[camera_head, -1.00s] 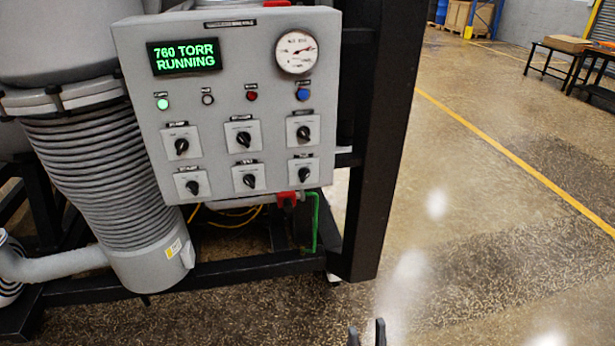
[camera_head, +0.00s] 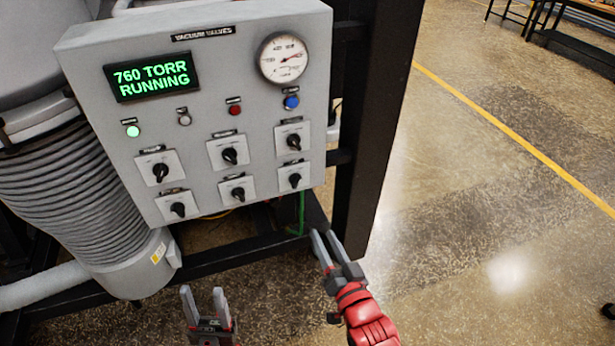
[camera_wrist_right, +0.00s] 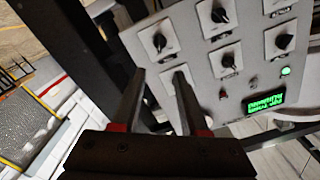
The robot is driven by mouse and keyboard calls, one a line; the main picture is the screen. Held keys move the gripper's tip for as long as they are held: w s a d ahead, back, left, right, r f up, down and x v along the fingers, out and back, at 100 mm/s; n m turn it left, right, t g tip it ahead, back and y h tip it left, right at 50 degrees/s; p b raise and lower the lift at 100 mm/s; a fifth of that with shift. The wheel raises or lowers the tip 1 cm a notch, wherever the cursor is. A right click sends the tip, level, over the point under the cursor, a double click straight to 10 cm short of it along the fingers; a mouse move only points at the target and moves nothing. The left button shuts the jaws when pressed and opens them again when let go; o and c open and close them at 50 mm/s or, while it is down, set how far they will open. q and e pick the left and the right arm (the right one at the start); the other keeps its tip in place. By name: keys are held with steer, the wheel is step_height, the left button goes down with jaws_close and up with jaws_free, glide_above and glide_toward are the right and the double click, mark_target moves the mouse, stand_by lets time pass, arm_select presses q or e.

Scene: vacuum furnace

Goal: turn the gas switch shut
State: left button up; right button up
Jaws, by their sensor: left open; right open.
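The grey control panel (camera_head: 205,118) carries several black rotary switches in two rows on pale plates. Their small labels are too blurred for me to tell which is the gas switch. The right column has an upper switch (camera_head: 293,141) and a lower switch (camera_head: 294,180). My right gripper (camera_head: 324,238) is open and empty, below and right of the lower one. In the right wrist view the panel appears upside down; the lower right switch (camera_wrist_right: 159,42) shows beyond the open fingers, and one finger partly covers the upper right plate. My left gripper (camera_head: 204,292) is open and empty below the panel.
The display (camera_head: 152,77) reads 760 TORR RUNNING, with a round gauge (camera_head: 284,57) beside it. A black frame post (camera_head: 372,120) stands right of the panel, close to my right gripper. A ribbed grey duct (camera_head: 75,190) stands at left. Open floor lies at right.

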steer(key=b, duration=0.5)
glide_toward(298, 183)
steer(key=p+x, duration=0.4)
steer(key=x, duration=0.3)
steer(key=shift+w+a, duration=0.1)
steer(key=shift+w, duration=0.25)
steer(key=shift+w+a+f, duration=0.1)
steer(key=shift+w, duration=0.25)
jaws_close()
